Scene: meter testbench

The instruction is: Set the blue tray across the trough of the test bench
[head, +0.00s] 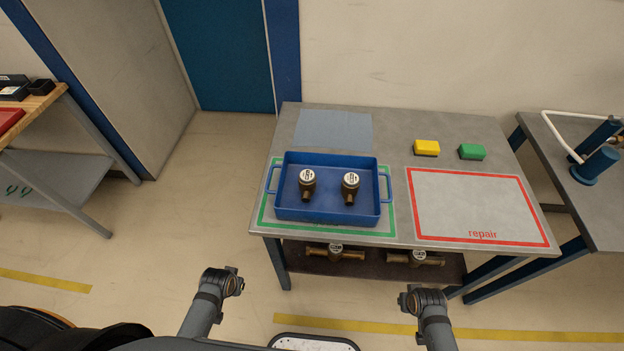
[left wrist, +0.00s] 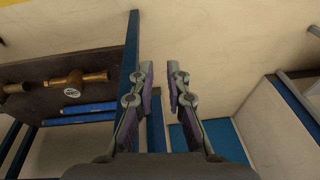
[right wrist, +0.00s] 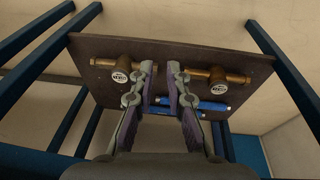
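The blue tray (head: 328,214) sits on the grey table inside a green outlined area. It holds two brass meters, a left one (head: 307,184) and a right one (head: 351,188), and has a handle at each short side. My left gripper (head: 232,281) is in front of the table, below and apart from the tray; in the left wrist view its fingers (left wrist: 159,68) are parted and empty. My right gripper (head: 412,297) is also in front of the table; in the right wrist view its fingers (right wrist: 160,68) are parted and empty. I cannot identify the trough for certain.
A red outlined "repair" area (head: 475,205) is empty at the right. A yellow block (head: 426,148) and a green block (head: 472,152) lie behind it. More meters (head: 335,253) rest on the lower shelf. A bench with blue cylinders (head: 596,165) stands at far right.

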